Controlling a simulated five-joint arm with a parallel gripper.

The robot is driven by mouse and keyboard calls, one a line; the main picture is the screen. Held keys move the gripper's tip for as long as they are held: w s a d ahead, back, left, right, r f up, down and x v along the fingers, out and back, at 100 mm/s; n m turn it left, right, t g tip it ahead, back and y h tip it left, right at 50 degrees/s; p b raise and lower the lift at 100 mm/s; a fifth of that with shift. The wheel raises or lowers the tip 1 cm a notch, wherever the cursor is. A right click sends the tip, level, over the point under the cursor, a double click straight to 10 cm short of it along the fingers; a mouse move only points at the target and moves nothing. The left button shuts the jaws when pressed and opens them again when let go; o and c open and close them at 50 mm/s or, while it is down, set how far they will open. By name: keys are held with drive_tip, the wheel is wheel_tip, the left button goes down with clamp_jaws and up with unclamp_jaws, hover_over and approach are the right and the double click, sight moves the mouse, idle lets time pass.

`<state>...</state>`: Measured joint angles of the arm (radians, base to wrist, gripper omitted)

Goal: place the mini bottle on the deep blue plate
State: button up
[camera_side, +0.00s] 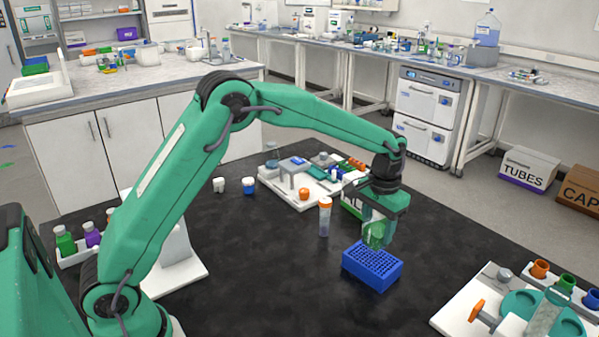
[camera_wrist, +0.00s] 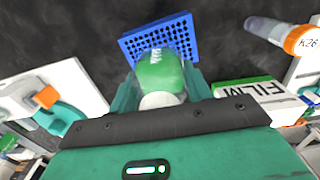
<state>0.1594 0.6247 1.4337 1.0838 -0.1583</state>
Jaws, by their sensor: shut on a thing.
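The mini bottle is green with a pale end, and shows in the side view (camera_side: 373,236) and the wrist view (camera_wrist: 160,72). My gripper (camera_side: 380,225) is shut on it, with one finger on each side in the wrist view (camera_wrist: 162,88). The deep blue plate (camera_side: 371,277) is a blue block with a grid of holes on the black bench. It also shows in the wrist view (camera_wrist: 184,22). The bottle is held upright over the plate's back part in the side view. I cannot tell whether its lower end touches the plate. The bottle hides part of the plate's top.
An orange-capped tube (camera_side: 324,217) stands left of the plate. A box marked FILM (camera_wrist: 248,92) is close behind my gripper. A white tray of small items (camera_side: 290,195) lies farther back, and another white tray (camera_side: 455,318) is at the front right. The bench front left is clear.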

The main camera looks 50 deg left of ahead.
sight(376, 239)
drive_tip(key=shift+f, duration=1.95)
drive_tip(key=shift+f, duration=0.15)
drive_tip(key=o, duration=1.1)
drive_tip(key=shift+c, duration=0.2)
wheel_tip(376, 239, up, 12)
drive_tip(key=shift+r, duration=0.15)
